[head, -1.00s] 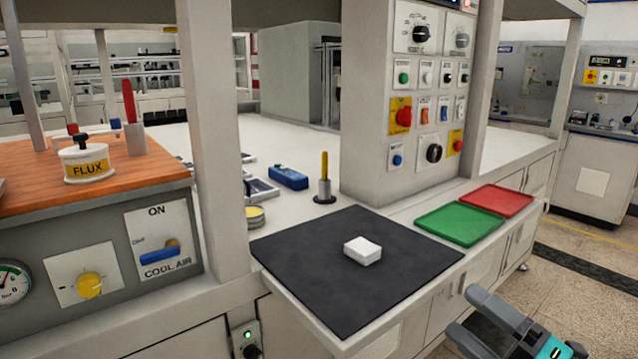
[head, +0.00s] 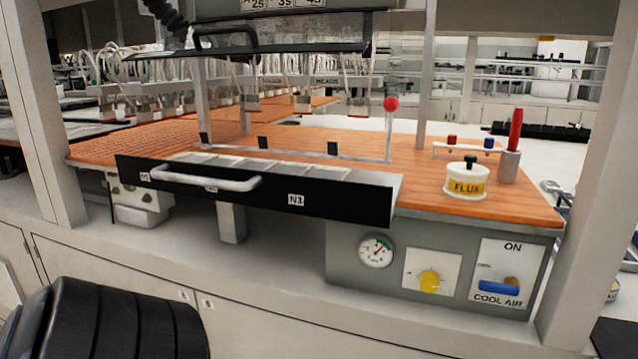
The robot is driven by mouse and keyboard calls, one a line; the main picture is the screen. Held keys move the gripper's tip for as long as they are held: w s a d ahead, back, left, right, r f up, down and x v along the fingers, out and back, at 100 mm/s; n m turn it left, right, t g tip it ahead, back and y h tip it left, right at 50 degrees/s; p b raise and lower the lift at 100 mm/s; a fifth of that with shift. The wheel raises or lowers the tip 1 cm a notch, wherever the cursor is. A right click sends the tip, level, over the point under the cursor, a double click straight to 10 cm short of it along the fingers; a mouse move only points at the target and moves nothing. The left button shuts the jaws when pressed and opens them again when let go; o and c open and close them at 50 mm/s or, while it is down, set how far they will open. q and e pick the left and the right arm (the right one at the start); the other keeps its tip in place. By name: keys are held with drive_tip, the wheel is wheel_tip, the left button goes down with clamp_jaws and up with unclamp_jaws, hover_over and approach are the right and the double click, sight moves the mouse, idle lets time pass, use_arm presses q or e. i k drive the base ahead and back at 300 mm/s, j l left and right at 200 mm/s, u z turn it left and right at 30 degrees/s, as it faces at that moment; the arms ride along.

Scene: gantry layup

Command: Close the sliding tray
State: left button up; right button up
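The sliding tray has a long black front panel (head: 340,203) with a label reading N3 and a pale bar handle (head: 207,180) on its left part. It stands pulled out past the front edge of the orange work surface (head: 425,165), and pale compartments show behind the panel. Neither of my grippers is in view. A black ribbed part at the lower left looks like my own arm, well below and in front of the tray, not touching it.
A hood with a black handle (head: 225,37) hangs above the tray. A red-knobbed lever (head: 390,105) and a FLUX pot (head: 466,183) stand at the right. A gauge (head: 376,250) and the COOL AIR panel (head: 502,274) are below. Upright posts flank the station.

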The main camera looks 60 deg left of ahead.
sight(369, 198)
drive_tip(key=u, duration=2.25)
